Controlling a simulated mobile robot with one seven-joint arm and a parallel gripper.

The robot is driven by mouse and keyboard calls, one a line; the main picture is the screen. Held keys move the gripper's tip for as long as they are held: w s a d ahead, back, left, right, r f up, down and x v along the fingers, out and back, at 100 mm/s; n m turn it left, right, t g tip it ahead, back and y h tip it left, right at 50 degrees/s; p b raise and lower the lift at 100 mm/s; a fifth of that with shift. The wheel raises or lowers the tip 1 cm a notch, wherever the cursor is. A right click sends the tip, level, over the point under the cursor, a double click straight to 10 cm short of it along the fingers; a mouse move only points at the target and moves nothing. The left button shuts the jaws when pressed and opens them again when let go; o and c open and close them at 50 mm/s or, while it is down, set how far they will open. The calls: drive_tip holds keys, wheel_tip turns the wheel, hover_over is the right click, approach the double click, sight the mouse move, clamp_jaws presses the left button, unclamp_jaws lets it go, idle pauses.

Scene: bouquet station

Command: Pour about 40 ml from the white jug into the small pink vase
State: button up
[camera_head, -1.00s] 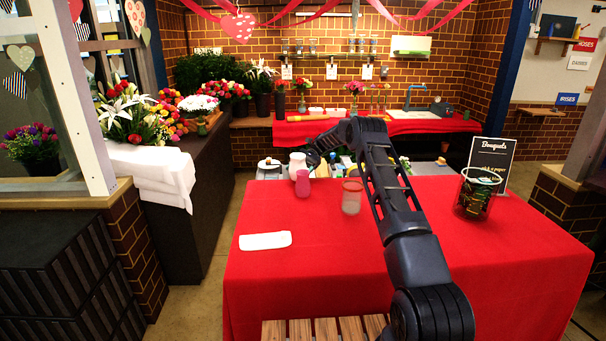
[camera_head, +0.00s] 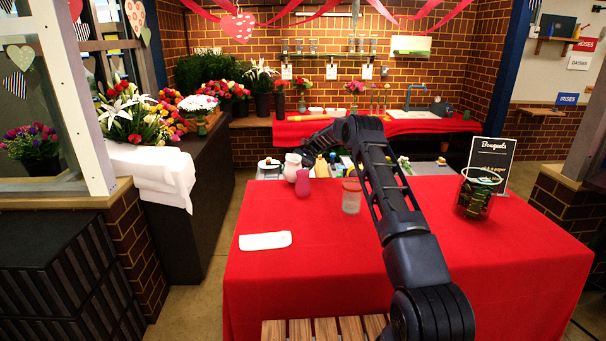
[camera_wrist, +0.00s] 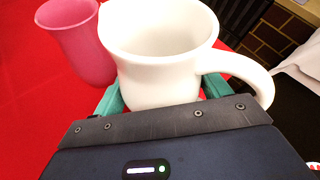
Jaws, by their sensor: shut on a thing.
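The white jug (camera_head: 292,166) is at the far left part of the red table, just behind the small pink vase (camera_head: 303,184). In the wrist view my gripper (camera_wrist: 161,92) has its teal fingers on both sides of the white jug (camera_wrist: 155,72), shut on its body. The jug's handle points right there and its wide mouth faces up toward the camera. No liquid can be made out inside. In the head view my arm hides most of the gripper.
A clear glass jar (camera_head: 351,196) stands right of the vase. A white folded cloth (camera_head: 265,240) lies at the table's front left. A large glass container (camera_head: 474,197) and a black sign (camera_head: 492,155) stand at the right. The front middle of the red table (camera_head: 310,285) is clear.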

sight(291, 162)
drive_tip(key=shift+s+d+r+n+t, duration=0.1)
drive_tip(key=shift+s+r+n+t, duration=0.15)
drive_tip(key=shift+r+n+t, duration=0.25)
drive_tip(key=shift+s+d+r+n+t, duration=0.1)
drive_tip(key=shift+s+r+n+t, duration=0.1)
drive_tip(key=shift+r+t, duration=0.35)
drive_tip(key=r, duration=0.1)
drive_tip(key=s+r+n+t, duration=0.1)
drive_tip(key=r, duration=0.1)
drive_tip(key=r+n+t, duration=0.1)
drive_tip(key=r, duration=0.1)
drive_tip(key=shift+s+d+r+y, duration=0.15)
drive_tip(key=shift+s+d+y, duration=0.1)
drive_tip(key=shift+s+y, duration=0.15)
drive_tip(key=shift+f+n+t, duration=0.25)
drive_tip(key=shift+n+t, duration=0.05)
drive_tip(key=shift+t, duration=0.15)
drive_tip(key=shift+r+n+t+y, duration=0.4)
drive_tip(key=shift+r+n+t, duration=0.2)
drive_tip(key=shift+r+t, duration=0.1)
drive_tip(key=shift+f+n+t, duration=0.25)
drive_tip(key=shift+n+t, duration=0.05)
drive_tip(key=shift+t, duration=0.1)
drive_tip(key=shift+r+n+t+y+p, duration=0.3)
drive_tip(key=shift+r+n+t+y, duration=0.2)
drive_tip(key=shift+r+t, duration=0.1)
drive_tip(key=shift+s+d+f+n+t, duration=0.1)
drive_tip(key=shift+s+n+t, duration=0.05)
drive_tip(key=shift+n+t, duration=0.15)
